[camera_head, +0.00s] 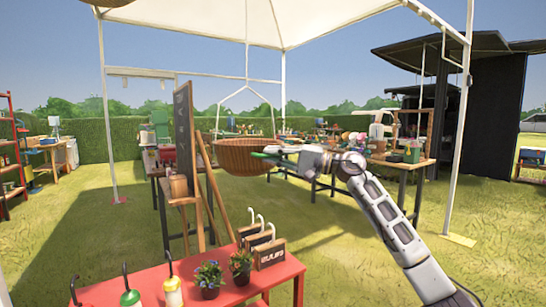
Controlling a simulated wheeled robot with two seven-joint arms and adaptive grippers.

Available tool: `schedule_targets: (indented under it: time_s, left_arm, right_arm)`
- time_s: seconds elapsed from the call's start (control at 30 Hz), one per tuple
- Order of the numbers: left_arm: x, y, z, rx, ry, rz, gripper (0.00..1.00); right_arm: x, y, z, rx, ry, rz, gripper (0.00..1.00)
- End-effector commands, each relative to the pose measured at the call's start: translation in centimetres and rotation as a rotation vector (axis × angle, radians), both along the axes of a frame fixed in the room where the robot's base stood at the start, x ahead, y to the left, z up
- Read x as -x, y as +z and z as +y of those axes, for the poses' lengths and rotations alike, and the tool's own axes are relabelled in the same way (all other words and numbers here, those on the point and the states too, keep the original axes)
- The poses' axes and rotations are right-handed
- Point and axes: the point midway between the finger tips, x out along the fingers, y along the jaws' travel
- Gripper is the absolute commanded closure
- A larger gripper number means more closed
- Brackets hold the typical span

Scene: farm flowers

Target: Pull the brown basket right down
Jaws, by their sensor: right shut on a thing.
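The brown basket (243,156) is a round bowl shape that hangs upright from a white wire hanger in the middle of the head view. The hanger runs up towards the white canopy. My right arm comes in from the lower right. My right gripper (272,155) is at the basket's right side and is shut on its rim. The fingertips are small here and partly hidden against the basket. My left gripper is not in view.
A red table (215,290) with potted flowers (208,277), bottles and small wooden crates (262,245) is in front and below. A chalkboard easel (186,150) stands left of the basket. Loaded tables (400,165) stand behind, and a canopy post (460,130) is at right.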

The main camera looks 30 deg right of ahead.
Motion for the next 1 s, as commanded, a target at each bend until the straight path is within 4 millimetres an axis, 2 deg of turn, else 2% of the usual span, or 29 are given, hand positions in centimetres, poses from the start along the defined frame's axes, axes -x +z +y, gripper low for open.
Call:
schedule_targets:
  time_s: [0.03,0.1,0.13,0.3,0.73,1.0]
  left_arm:
    - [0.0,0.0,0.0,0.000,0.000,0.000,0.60]
    - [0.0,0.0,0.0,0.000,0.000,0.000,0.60]
    - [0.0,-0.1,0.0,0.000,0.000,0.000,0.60]
    - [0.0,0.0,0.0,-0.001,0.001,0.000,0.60]
    - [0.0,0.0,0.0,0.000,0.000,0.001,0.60]
    - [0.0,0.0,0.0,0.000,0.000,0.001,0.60]
  right_arm:
    - [-0.1,-0.9,0.4,0.013,0.009,0.015,1.00]
    - [-0.1,-1.0,0.4,0.014,0.009,0.015,1.00]
    - [-0.1,-1.0,0.4,0.014,0.009,0.015,0.85]
    - [-0.1,-0.9,0.4,0.012,0.008,0.014,0.66]
    - [0.1,-0.5,0.0,0.006,0.004,0.009,0.66]
    - [0.9,-0.8,-1.1,0.005,0.003,0.009,0.66]
